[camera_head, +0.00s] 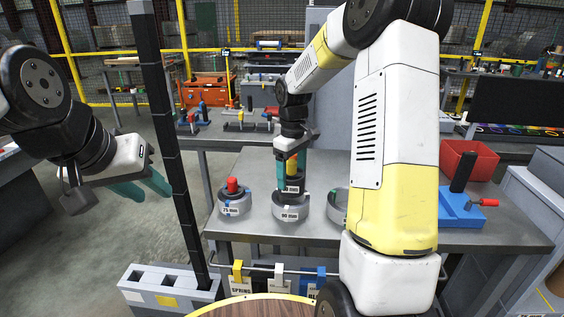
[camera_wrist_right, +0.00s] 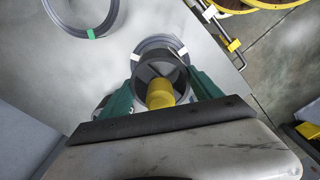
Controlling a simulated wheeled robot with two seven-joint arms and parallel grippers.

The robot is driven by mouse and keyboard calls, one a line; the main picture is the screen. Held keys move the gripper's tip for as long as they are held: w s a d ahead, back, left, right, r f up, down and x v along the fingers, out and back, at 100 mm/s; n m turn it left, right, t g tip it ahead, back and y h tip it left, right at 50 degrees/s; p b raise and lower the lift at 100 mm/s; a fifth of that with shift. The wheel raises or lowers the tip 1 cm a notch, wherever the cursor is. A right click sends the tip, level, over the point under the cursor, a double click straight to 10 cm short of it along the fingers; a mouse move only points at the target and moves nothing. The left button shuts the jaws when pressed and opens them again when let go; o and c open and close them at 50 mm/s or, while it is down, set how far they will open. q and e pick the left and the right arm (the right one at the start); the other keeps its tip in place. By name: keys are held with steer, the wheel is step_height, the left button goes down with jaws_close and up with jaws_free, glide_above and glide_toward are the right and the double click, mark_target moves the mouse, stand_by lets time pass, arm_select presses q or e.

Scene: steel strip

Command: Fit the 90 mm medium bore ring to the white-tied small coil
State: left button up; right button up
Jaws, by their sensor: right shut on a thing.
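My right gripper (camera_head: 292,170) is shut on a dark bore ring with a yellow knob (camera_head: 292,165), which also shows in the right wrist view (camera_wrist_right: 159,92). The ring is over the middle grey coil (camera_head: 291,211), labelled 90 mm; in the wrist view this coil (camera_wrist_right: 166,42) carries a white tie (camera_wrist_right: 135,57). The ring looks lined up with the coil's bore. Whether it is seated or just above cannot be told, as fingers and ring hide the bore. My left gripper (camera_head: 142,188) is open and empty, away from the table at left.
A coil (camera_head: 234,209) labelled 75 mm holds a red-knobbed ring at left. A third coil (camera_head: 337,205) is partly hidden by my right arm; a green-tied coil (camera_wrist_right: 90,32) shows in the wrist view. A blue stand (camera_head: 461,208) and red bin (camera_head: 470,160) are at right.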

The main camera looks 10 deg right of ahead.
mark_target(291, 189)
steer(key=shift+f, duration=0.6)
steer(key=shift+f, duration=2.2)
stand_by(0.7)
steer(key=o, duration=1.6)
steer(key=shift+c, duration=0.2)
steer(key=shift+r, duration=3.9)
steer(key=shift+m+t, duration=0.6)
steer(key=s+r, duration=0.2)
steer(key=r, duration=0.1)
steer(key=s+r, duration=0.1)
steer(key=r, duration=0.1)
steer(key=shift+s+a, duration=0.15)
steer(key=shift+s, duration=0.15)
steer(key=s+a+r+m+t+y, duration=0.1)
steer(key=s+r+m+t, duration=0.1)
steer(key=s, duration=0.8)
steer(key=s+a+r+m+t+y, duration=0.1)
steer(key=s+r+m+t, duration=0.2)
steer(key=s+r, duration=0.3)
steer(key=s+m, duration=0.1)
steer(key=s, duration=0.3)
steer(key=shift+s+r, duration=0.25)
steer(key=shift+s, duration=0.05)
